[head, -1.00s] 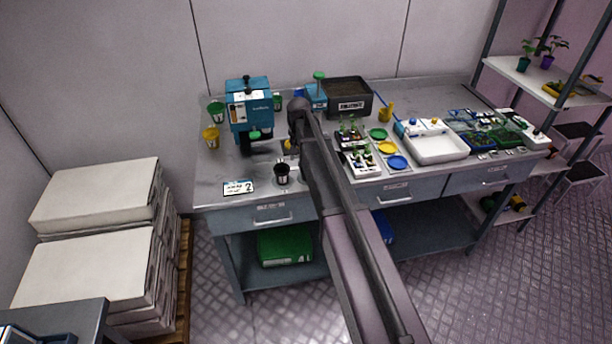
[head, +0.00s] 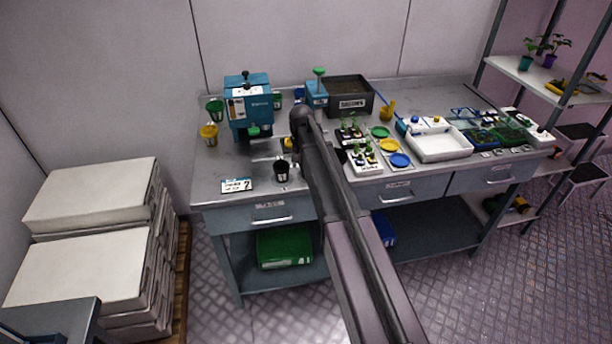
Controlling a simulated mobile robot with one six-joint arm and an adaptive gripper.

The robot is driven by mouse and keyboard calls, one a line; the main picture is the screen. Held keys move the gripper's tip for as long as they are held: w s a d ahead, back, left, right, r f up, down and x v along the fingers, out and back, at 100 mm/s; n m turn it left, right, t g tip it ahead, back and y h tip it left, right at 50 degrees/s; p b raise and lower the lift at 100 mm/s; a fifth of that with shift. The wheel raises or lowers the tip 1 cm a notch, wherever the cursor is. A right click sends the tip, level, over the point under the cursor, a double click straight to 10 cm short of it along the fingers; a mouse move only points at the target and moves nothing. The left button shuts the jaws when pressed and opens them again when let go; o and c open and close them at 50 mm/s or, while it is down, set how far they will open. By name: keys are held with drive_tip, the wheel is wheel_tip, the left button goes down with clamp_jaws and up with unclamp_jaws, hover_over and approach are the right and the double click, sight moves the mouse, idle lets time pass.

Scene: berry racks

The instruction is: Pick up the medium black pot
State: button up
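A black pot (head: 281,172) with a pale label stands upright near the front edge of the workbench, just left of my arm. It is the only small black pot I can make out, so I cannot compare sizes. My arm (head: 325,190) reaches over the bench from the lower right, its far joint at the middle of the bench. My gripper is hidden behind the arm, and its fingers cannot be seen. Nothing visible touches the pot.
A blue machine (head: 249,107) stands behind the pot, with green (head: 215,111) and yellow (head: 209,134) pots to its left. A number sign (head: 237,185) lies at the front left. Right of my arm are a seedling tray (head: 363,158), coloured dishes and a white basin (head: 438,146).

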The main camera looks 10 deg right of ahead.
drive_tip(key=shift+f+b, duration=0.3)
drive_tip(key=shift+f, duration=0.2)
drive_tip(key=shift+r, duration=0.1)
clamp_jaws()
idle(0.3)
